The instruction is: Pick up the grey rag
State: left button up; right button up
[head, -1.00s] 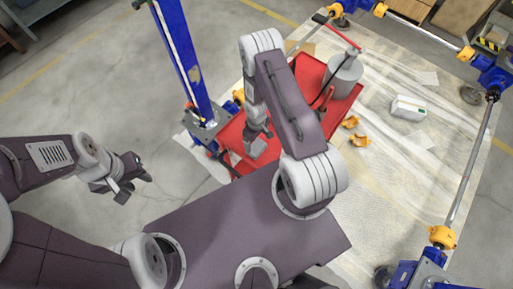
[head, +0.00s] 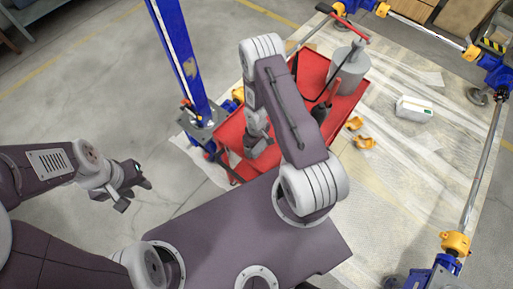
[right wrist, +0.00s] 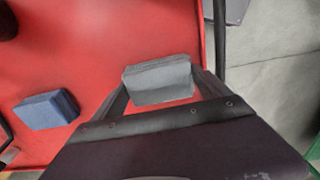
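The grey rag (right wrist: 158,80) is a folded block between the two fingers of my right gripper (right wrist: 160,82) in the right wrist view. It fills the gap, with a finger close at each side. I cannot tell whether the fingers press on it or whether it is lifted off the red surface below. In the head view my right gripper (head: 257,140) is low over the left part of the red cart (head: 232,133). My left gripper (head: 132,188) is far to the left, over bare floor and away from the cart; its fingers are too small to read.
A blue-grey folded block (right wrist: 45,110) lies on the red surface left of the rag. A grey canister (head: 348,72) stands at the cart's far end. A blue post (head: 180,60) rises beside the cart. Orange pieces (head: 362,143) and a white box (head: 414,108) lie right of it.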

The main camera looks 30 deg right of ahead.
jog(key=c, duration=0.6)
notch_tip(320, 180, up, 10)
jog(key=p, duration=1)
jog(key=o, duration=0.7)
jog(key=shift+c, duration=0.2)
jog(key=c, duration=0.5)
jog(key=shift+c, duration=0.2)
